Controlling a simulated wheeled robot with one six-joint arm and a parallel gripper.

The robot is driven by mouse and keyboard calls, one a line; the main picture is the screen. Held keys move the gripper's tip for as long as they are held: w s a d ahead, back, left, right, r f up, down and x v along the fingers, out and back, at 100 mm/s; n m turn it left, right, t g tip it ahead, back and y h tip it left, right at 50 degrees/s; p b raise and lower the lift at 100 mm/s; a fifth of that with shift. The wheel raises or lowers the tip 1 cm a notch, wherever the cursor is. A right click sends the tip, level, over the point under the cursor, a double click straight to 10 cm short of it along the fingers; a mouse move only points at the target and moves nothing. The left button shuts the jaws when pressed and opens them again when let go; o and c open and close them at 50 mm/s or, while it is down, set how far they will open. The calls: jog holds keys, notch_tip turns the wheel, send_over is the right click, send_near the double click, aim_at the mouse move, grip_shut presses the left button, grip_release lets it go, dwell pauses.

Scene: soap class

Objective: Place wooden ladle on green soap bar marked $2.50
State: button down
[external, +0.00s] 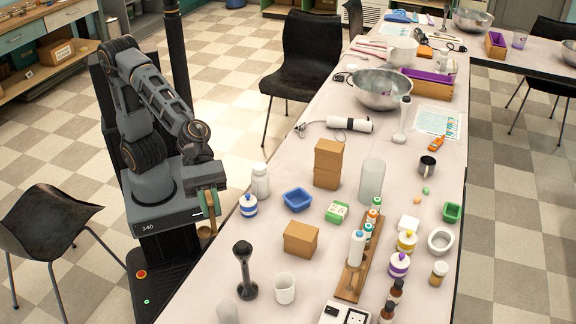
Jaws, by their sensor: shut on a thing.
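My gripper (209,203) is shut on the wooden ladle (205,232), just off the table's left edge and close to my base. The ladle hangs down with its brown bowl end lowest; my gripper hides part of it. A green soap bar with a white label (337,212) lies on the table, to the right of the blue tray and well apart from my gripper. The print on its label is too small to read.
Between my gripper and the green bar stand a blue-and-white jar (248,206), a white bottle (260,181) and a blue tray (298,199). Cardboard boxes (328,164) and a clear cylinder (371,181) stand behind the bar. A wooden bottle rack (352,281) is to its right.

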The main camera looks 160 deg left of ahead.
jog(key=s+a+n+y+b, duration=0.1)
jog(key=s+a+n+y, duration=0.2)
jog(key=a, duration=0.6)
jog(key=s+a+n+y+b, duration=0.2)
jog(key=s+a, duration=0.3)
jog(key=a, duration=0.4)
jog(key=s+a+n+g+y+b, duration=0.2)
jog(key=s+a+n+g+y, duration=0.25)
jog(key=s+a, duration=1.1)
notch_tip(320, 180, down, 11)
jog(key=s+d, duration=0.1)
jog(key=d, duration=0.1)
jog(key=shift+t+y, duration=0.25)
jog(key=shift+y, duration=0.2)
jog(key=shift+w+a+f+b, duration=0.2)
jog(key=shift+w+a+f, duration=0.9)
jog(key=shift+a+f, duration=1.05)
jog(key=shift+w+a+f+b, duration=0.2)
jog(key=shift+w+a+f, duration=0.9)
jog(key=shift+a+f, duration=1)
jog(key=shift+w+a+f+b, duration=0.2)
jog(key=shift+w+a+f, duration=0.9)
jog(key=shift+a+f, duration=1)
jog(key=shift+d+f, duration=0.2)
jog(key=shift+f, duration=0.25)
